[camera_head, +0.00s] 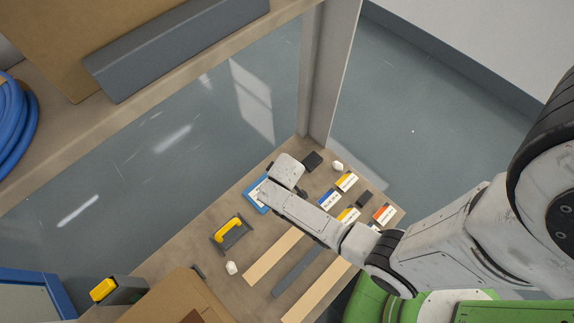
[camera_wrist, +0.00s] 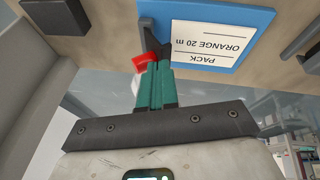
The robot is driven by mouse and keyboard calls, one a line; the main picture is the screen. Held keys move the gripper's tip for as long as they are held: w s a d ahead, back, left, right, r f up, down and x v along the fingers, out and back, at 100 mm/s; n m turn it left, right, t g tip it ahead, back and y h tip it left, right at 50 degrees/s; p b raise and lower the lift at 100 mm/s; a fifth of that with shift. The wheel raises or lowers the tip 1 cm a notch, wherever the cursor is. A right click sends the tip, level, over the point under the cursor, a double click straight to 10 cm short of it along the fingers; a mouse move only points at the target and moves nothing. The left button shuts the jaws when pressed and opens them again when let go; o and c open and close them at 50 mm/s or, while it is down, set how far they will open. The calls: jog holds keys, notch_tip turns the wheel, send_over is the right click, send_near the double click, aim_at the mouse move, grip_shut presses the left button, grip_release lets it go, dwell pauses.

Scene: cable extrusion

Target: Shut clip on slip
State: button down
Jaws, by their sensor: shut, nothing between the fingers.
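The slip (camera_wrist: 212,44) is a white card reading "PACK ORANGE 20 m", upside down in the wrist view. It lies on a blue board (camera_wrist: 262,22). A dark piece (camera_wrist: 154,32), which looks like the clip, is at the board's left edge beside the slip. A red tab (camera_wrist: 146,62) sits just below it. My gripper (camera_wrist: 157,68) has teal fingers, shut together with nothing between them. The fingertips overlap the dark piece and red tab in view; I cannot tell whether they touch. In the head view my arm hides much of the blue board (camera_head: 250,202).
A yellow-handled tool (camera_head: 230,229) lies left of the board. Coloured label cards (camera_head: 347,182), a small black block (camera_head: 313,160) and a white item (camera_head: 337,166) lie to the right. Long strips (camera_head: 272,257) and a cardboard box (camera_head: 178,300) are at the front. A post (camera_head: 328,75) stands behind.

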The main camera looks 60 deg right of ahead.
jog(key=shift+w+a+f+n+g+h+b, duration=0.2)
jog(key=shift+a+f+h+b, duration=0.3)
jog(key=shift+h+b, duration=0.55)
jog(key=shift+w+a+f+n+g+h+b, duration=0.15)
jog(key=shift+a+f+h+b, duration=0.45)
jog(key=shift+b, duration=0.65)
jog(key=h+b, duration=0.1)
jog(key=b, duration=0.1)
jog(key=a+f+h+b, duration=0.1)
jog(key=h+b, duration=0.1)
jog(key=shift+w+n+g, duration=0.15)
jog(key=shift+n+g, duration=0.2)
jog(key=shift+b, duration=0.35)
jog(key=shift+a+f, duration=0.15)
jog(key=shift+r+p, duration=0.3)
jog(key=shift+r, duration=0.35)
notch_tip(320, 180, up, 3)
jog(key=shift+f+p, duration=0.15)
jog(key=shift+p, duration=0.95)
jog(key=v, duration=1)
jog(key=shift+a+f, duration=0.3)
jog(key=shift+f, duration=0.05)
